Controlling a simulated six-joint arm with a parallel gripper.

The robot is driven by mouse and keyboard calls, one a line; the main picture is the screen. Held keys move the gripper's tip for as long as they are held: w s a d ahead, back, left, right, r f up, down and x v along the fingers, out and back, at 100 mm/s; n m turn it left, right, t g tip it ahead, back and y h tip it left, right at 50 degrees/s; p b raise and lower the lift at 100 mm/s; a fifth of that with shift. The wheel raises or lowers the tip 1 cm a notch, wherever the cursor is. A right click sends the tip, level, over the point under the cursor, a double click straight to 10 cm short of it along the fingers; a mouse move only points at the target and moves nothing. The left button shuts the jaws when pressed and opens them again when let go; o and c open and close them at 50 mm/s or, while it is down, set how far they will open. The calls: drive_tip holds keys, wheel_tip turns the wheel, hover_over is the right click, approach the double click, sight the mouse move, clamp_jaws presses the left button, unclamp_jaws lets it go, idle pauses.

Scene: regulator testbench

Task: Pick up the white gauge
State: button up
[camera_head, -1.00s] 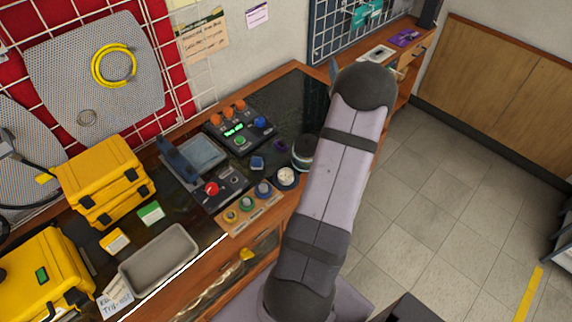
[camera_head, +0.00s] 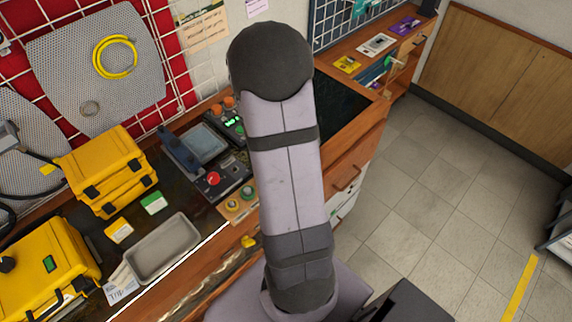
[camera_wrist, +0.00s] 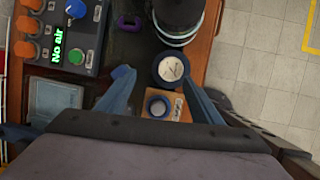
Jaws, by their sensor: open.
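The white gauge (camera_wrist: 171,68), a round white dial in a dark rim, shows in the wrist view on the bench beside a dark cylinder with a pale band. My gripper (camera_wrist: 155,80) is open, with its two blue fingers spread. The gauge lies just beyond the fingertips, nearer the right finger; I cannot tell whether that finger touches it. Nothing is held. In the head view my arm hides the gauge and my gripper.
The dark cylinder (camera_wrist: 178,18) stands close behind the gauge. A blue-ringed part (camera_wrist: 158,106) on a wooden board lies between my fingers in the picture. A "No air" control box (camera_wrist: 62,38) stands left. A grey tray (camera_head: 162,247) and yellow cases (camera_head: 103,170) are further left.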

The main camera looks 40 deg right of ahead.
drive_tip(key=shift+s+d+f+n+g+b, duration=0.2)
drive_tip(key=shift+d+f+n, duration=0.25)
drive_tip(key=shift+f, duration=0.55)
drive_tip(key=shift+s+d+f+n+g+b, duration=0.15)
drive_tip(key=shift+d+f+n+b, duration=0.25)
drive_tip(key=shift+f, duration=0.6)
drive_tip(key=shift+s+d+f+n+g+b, duration=0.15)
drive_tip(key=shift+d+f+n, duration=0.3)
drive_tip(key=shift+f, duration=0.55)
drive_tip(key=shift+c, duration=0.3)
drive_tip(key=c, duration=1.1)
drive_tip(key=shift+r, duration=0.15)
wheel_tip(320, 180, up, 10)
drive_tip(key=p, duration=0.4)
drive_tip(key=shift+p, duration=0.35)
